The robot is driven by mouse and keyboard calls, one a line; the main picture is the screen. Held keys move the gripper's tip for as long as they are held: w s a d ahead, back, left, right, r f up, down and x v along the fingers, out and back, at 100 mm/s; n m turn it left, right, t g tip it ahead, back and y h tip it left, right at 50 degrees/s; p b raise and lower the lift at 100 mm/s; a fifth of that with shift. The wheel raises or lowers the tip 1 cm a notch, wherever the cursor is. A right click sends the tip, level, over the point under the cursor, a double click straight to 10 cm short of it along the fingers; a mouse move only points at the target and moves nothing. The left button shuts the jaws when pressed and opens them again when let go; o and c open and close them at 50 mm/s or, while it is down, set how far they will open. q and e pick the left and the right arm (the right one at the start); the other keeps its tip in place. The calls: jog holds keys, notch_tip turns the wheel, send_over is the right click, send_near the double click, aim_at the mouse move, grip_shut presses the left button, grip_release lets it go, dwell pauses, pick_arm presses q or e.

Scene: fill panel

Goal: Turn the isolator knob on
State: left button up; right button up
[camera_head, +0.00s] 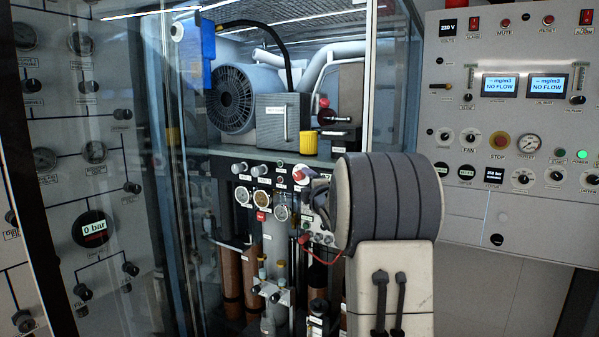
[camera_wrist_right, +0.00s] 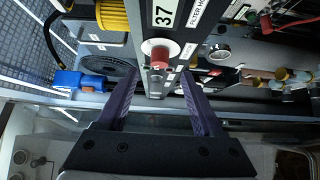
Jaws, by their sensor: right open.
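A red knob on a round pale base (camera_head: 301,174) sits on the front panel of the compressor cabinet, below its shelf. I take it for the isolator knob, though I cannot read its label. It also shows in the right wrist view (camera_wrist_right: 160,59), beyond the fingertips and roughly between their lines. My right gripper (camera_wrist_right: 158,80) is open and empty, its two dark fingers pointing toward the knob with a gap before it. In the head view the right gripper (camera_head: 318,188) is just right of the knob, partly hidden by my arm. My left gripper is not in view.
Gauges (camera_head: 259,198) and smaller knobs crowd the panel around the red knob. A yellow cap (camera_head: 309,142) stands above it. Glass (camera_head: 185,120) encloses the cabinet's left side. A control panel (camera_head: 515,110) is at right, and a gauge panel (camera_head: 85,150) at left.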

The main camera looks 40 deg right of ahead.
aim_at(300, 177)
jog(key=p+x, duration=0.2)
jog(key=x, duration=0.3)
jog(key=shift+w+d+r, duration=0.1)
jog(key=shift+w+d, duration=0.05)
jog(key=shift+w, duration=0.2)
jog(key=shift+w+d, duration=0.2)
jog(key=shift+w, duration=0.35)
